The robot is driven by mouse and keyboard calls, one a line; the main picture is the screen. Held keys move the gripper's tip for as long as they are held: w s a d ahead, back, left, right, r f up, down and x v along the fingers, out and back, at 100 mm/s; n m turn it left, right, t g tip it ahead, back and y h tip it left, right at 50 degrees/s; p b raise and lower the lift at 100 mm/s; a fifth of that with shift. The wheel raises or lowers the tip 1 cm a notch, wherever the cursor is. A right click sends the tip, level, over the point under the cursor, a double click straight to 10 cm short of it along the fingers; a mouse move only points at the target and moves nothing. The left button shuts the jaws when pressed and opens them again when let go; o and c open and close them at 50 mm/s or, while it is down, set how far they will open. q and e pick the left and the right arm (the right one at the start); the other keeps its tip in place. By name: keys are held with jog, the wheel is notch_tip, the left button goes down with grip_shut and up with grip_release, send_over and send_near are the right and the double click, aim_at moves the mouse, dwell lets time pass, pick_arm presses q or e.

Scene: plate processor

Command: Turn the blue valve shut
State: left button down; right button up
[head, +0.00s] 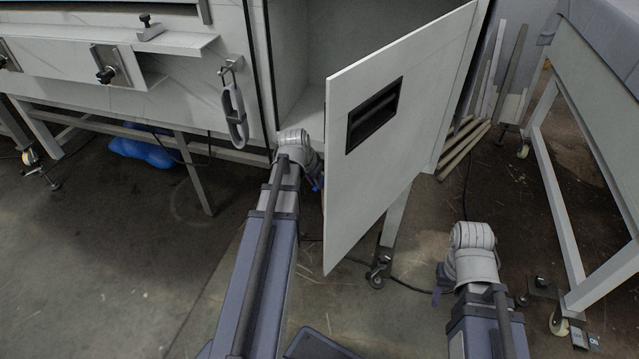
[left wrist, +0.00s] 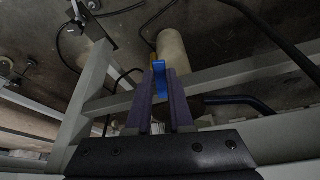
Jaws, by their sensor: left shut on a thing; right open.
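The blue valve handle (left wrist: 160,78) shows in the left wrist view as a narrow upright bar in front of a pale cylinder. My left gripper (left wrist: 165,88) is shut on it, with its two purple fingers on either side. In the head view my left gripper (head: 317,183) is mostly hidden behind my wrist and the open cabinet door, and the valve cannot be made out there. My right gripper (head: 440,290) is low at the right in the head view, open and mostly hidden by its own wrist, away from the valve.
The white cabinet door (head: 400,150) hangs open just right of my left wrist. Metal frame legs (left wrist: 88,95) and dark hoses (left wrist: 245,100) surround the valve. A grey table frame (head: 570,190) stands at the right. The floor at the lower left is clear.

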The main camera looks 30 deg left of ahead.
pick_arm(q)
jog(key=shift+w+a+m+g+h, duration=0.15)
jog(key=shift+a+m+h, duration=0.3)
jog(key=shift+m, duration=0.5)
jog(key=shift+w+a+m+g+h, duration=0.15)
jog(key=shift+a+m+h, duration=0.1)
jog(key=shift+a+m, duration=0.55)
jog(key=shift+d+m, duration=0.1)
jog(key=shift+m, duration=0.15)
jog(key=c, duration=0.8)
grip_release()
jog(key=p+v, duration=0.7)
jog(key=shift+s+r, duration=0.2)
jog(key=shift+r, duration=0.15)
jog(key=shift+c, duration=0.2)
